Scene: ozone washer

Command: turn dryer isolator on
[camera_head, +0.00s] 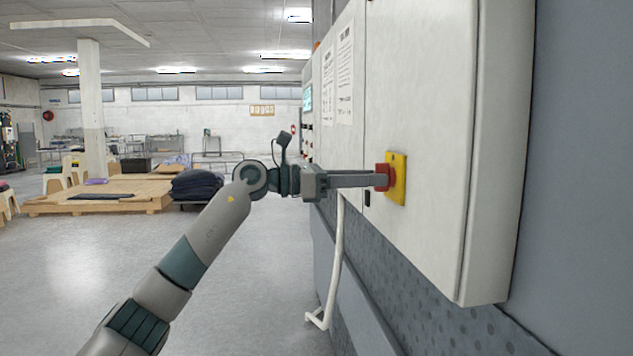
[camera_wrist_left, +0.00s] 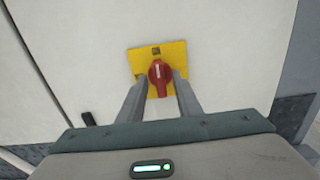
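The dryer isolator is a red rotary knob (camera_head: 382,177) on a yellow plate (camera_head: 397,179), fixed to the front of a white cabinet (camera_head: 420,110). In the left wrist view the red knob (camera_wrist_left: 160,76) shows a pale mark along its handle, in line with the fingers, and the yellow plate (camera_wrist_left: 174,54) is behind it. My left gripper (camera_head: 376,179) reaches the knob from the left. In the wrist view its two fingers (camera_wrist_left: 160,82) stand one on each side of the knob, close to it; whether both touch it is unclear. My right gripper is not in view.
The cabinet door has a small black latch (camera_head: 367,198) left of the plate. A white pipe (camera_head: 336,260) runs down below my left gripper. Wooden pallets (camera_head: 120,190) with dark bundles lie on the floor at left. The floor between is clear.

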